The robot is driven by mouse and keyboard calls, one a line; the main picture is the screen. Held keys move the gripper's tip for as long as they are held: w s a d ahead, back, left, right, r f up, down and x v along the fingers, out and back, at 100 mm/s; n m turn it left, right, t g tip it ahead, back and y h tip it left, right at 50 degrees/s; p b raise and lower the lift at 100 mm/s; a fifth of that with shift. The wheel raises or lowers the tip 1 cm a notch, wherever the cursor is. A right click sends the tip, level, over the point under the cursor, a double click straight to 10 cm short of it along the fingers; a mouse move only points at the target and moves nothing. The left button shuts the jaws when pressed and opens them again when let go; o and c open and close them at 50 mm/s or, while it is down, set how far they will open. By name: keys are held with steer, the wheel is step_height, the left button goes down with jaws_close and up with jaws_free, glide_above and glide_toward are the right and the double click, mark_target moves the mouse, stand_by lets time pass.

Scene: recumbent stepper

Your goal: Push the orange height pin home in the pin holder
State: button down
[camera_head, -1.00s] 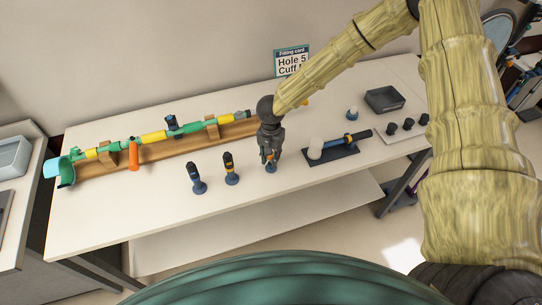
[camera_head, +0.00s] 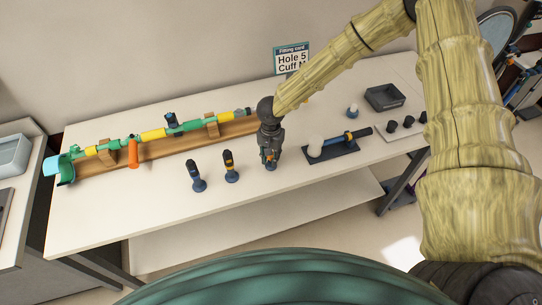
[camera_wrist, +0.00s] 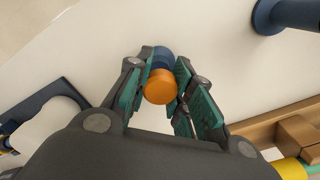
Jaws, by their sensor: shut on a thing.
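The orange height pin (camera_wrist: 161,88) shows its round orange end between the green finger pads in the wrist view. My gripper (camera_wrist: 163,68) is shut on it. A dark blue piece (camera_wrist: 162,57), which looks like the pin holder, is just beyond the orange end. In the head view my gripper (camera_head: 269,157) points down near the table's front edge, with a dark blue base (camera_head: 271,167) under its fingertips. The fingers hide most of the pin, and I cannot tell how deep it sits in the holder.
Two dark blue stands with upright pieces (camera_head: 196,176) (camera_head: 231,167) are left of my gripper. Behind is a wooden rack (camera_head: 180,145) with a green and yellow pole and an orange handle (camera_head: 134,155). A dark tray (camera_head: 333,150) is at right. The table front is clear.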

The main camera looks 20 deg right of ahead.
steer(key=shift+r, duration=0.1)
stand_by(0.3)
steer(key=shift+r, duration=0.65)
steer(key=shift+d, duration=0.1)
